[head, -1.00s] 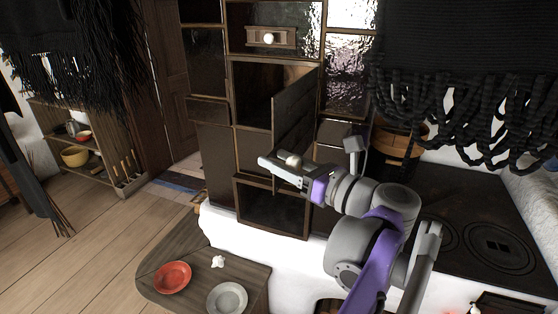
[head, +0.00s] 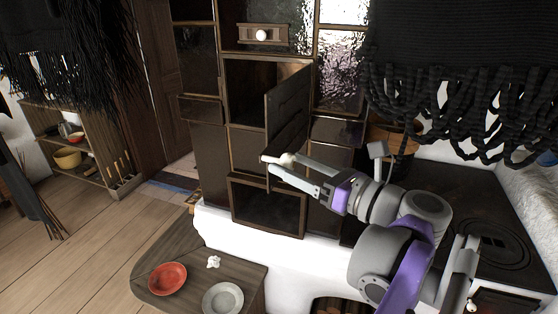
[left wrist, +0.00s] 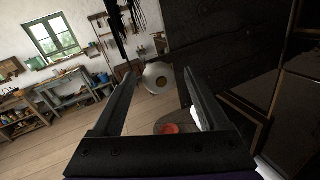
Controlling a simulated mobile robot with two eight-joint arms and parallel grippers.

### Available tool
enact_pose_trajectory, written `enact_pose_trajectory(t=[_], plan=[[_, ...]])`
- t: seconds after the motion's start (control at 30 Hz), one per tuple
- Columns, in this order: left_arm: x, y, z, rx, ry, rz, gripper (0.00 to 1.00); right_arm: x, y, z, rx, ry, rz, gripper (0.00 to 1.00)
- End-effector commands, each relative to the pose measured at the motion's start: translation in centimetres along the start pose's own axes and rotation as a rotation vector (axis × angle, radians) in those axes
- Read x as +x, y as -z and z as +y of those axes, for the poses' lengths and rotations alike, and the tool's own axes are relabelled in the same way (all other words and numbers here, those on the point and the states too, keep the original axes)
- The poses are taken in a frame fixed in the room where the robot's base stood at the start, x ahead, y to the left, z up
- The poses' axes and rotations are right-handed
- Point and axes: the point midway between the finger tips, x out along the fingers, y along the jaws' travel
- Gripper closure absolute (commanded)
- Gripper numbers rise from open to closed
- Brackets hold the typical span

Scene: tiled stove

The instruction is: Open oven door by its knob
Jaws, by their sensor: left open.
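The dark oven door (head: 286,112) stands swung outward from the tiled stove, with the open oven compartment (head: 246,84) to its left. A pale round knob (head: 288,159) shows at my left gripper (head: 268,165), low on the door. In the left wrist view the round knob (left wrist: 158,77) lies ahead, in the gap between the two open fingers (left wrist: 160,82). The dark door (left wrist: 225,45) fills the upper right there. The fingers are apart and not closed on the knob; whether one touches it I cannot tell. My right gripper is not in view.
A wooden bench (head: 190,252) below holds a red plate (head: 167,278), a grey plate (head: 223,298) and a small white object (head: 213,262). A drawer with a white knob (head: 261,35) sits above the oven. The dark cooktop (head: 455,205) is at the right. Floor is free at left.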

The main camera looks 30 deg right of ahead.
Motion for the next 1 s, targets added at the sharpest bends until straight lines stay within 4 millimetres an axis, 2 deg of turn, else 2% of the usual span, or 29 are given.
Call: enact_pose_trajectory(t=[0.03, 0.13, 0.33, 0.5, 1.0], plan=[[-1.2, 0.2, -0.1, 0.0, 0.004, 0.001, 0.23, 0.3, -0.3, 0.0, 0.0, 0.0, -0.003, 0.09], [-3.1, 0.1, -0.1, 0.0, 0.004, 0.0, 0.23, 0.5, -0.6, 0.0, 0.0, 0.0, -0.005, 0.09], [-5.5, 0.0, -0.1, 0.001, 0.003, -0.001, 0.23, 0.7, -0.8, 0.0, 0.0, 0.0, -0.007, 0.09], [-6.1, 0.0, -0.1, 0.001, 0.001, -0.001, 0.23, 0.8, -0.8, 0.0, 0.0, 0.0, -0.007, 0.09], [-6.0, 0.0, -0.1, 0.001, 0.001, -0.001, 0.23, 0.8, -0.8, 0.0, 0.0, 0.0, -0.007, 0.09]])
